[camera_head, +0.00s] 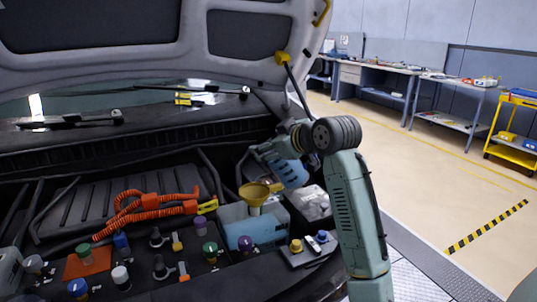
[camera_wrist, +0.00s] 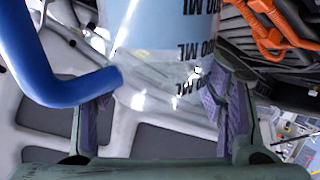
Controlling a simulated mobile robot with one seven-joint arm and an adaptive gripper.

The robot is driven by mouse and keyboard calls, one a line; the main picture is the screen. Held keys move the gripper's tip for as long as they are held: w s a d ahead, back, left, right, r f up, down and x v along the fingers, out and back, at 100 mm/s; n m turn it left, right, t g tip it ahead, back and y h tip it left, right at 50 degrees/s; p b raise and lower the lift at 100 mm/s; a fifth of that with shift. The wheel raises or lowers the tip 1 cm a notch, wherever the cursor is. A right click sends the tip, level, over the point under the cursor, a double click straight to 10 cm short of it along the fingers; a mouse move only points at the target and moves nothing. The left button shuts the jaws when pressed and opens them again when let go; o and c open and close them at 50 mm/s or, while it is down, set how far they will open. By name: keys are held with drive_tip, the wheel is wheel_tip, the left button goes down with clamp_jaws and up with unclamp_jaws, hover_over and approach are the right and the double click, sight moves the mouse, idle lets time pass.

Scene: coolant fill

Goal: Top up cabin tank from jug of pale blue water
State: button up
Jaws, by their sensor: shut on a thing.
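My gripper (camera_head: 273,153) is shut on the jug (camera_head: 292,174), a clear vessel with pale blue water, held above the right side of the engine bay. In the wrist view the jug (camera_wrist: 165,30) with dark ML markings and a blue handle (camera_wrist: 60,88) lies between the fingers of my gripper (camera_wrist: 165,115). In the head view the jug looks tilted and is partly hidden by my arm. A yellow funnel (camera_head: 254,191) stands in the top of a translucent tank (camera_head: 262,229) holding blue liquid, just left of and below the jug. No stream of water shows.
An orange cable (camera_head: 148,202) lies left of the tank. Several coloured caps, including a green one (camera_head: 84,251), stand along the bay's front. The raised hood (camera_head: 150,60) hangs overhead. Open floor lies at right.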

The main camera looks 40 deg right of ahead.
drive_tip(key=shift+w+a+f+n+g+h, duration=0.2)
drive_tip(key=shift+f+n+g+h, duration=0.2)
drive_tip(key=shift+g, duration=0.2)
drive_tip(key=shift+w+a+f+n+g+h, duration=0.2)
drive_tip(key=shift+f+n+g+h, duration=0.1)
drive_tip(key=shift+f+n+g, duration=0.25)
idle(6.8)
